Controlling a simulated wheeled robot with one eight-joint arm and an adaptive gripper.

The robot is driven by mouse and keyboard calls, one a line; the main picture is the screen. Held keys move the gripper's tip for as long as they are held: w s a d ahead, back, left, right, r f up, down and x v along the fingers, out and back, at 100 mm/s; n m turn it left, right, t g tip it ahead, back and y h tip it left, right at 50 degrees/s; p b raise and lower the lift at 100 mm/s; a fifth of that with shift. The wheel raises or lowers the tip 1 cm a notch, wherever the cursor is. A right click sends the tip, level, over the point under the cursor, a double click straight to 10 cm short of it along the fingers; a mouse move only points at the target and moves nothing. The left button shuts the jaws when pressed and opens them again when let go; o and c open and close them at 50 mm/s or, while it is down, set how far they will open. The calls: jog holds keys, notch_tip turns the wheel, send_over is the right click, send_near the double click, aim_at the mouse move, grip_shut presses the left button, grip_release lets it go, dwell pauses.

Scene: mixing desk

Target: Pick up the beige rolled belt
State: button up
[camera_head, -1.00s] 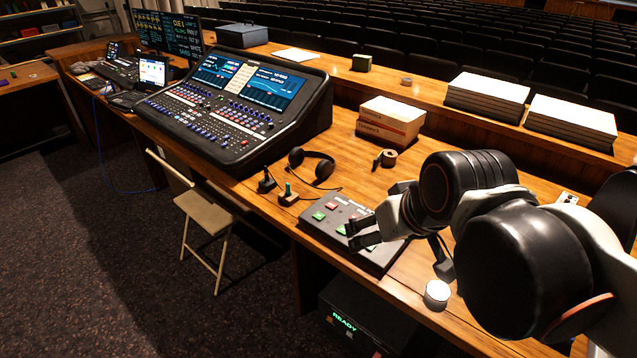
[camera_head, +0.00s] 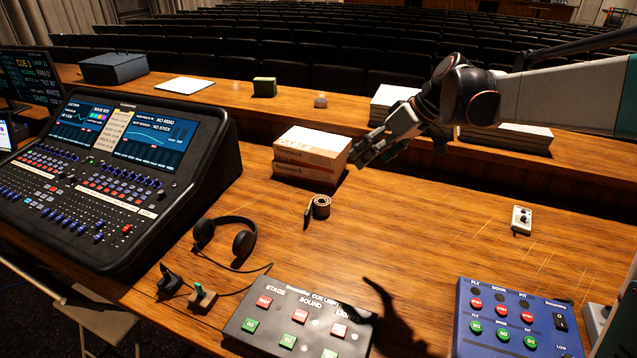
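The beige rolled belt (camera_head: 321,207) sits on the wooden desk in front of two stacked boxes, as a small upright-looking coil with a dark loose end hanging off its left side. My gripper (camera_head: 362,154) is in the air to the upper right of the belt, in front of the boxes' right end in the picture. Its fingers look parted with nothing between them. It is apart from the belt, and the belt is fully in view.
The white-and-orange boxes (camera_head: 308,155) stand behind the belt. Headphones (camera_head: 228,239) lie to its left, beside the mixing console (camera_head: 110,165). A cue light panel (camera_head: 296,327) and a blue button panel (camera_head: 515,322) are at the front. The desk right of the belt is mostly clear.

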jog(key=w+f+n+g+y+b, duration=0.25)
jog(key=w+f+n+y, duration=0.45)
jog(key=w+f, duration=1)
jog(key=n, duration=0.3)
send_near(324, 201)
jog(key=d, duration=0.2)
jog(key=d+r+g, duration=0.1)
jog(key=shift+w, duration=0.4)
jog(key=shift+a+f, duration=0.35)
jog(key=shift+a, duration=0.05)
jog(key=b+x, duration=0.2)
jog(key=x, duration=0.5)
jog(key=shift+r+b+x, duration=0.15)
jog(key=shift+b+x, duration=0.5)
jog(key=shift+x, duration=0.8)
jog(key=shift+r+b+x, duration=0.1)
jog(key=shift+b+x, duration=0.55)
jog(key=shift+x, duration=0.85)
jog(key=c, duration=1.2)
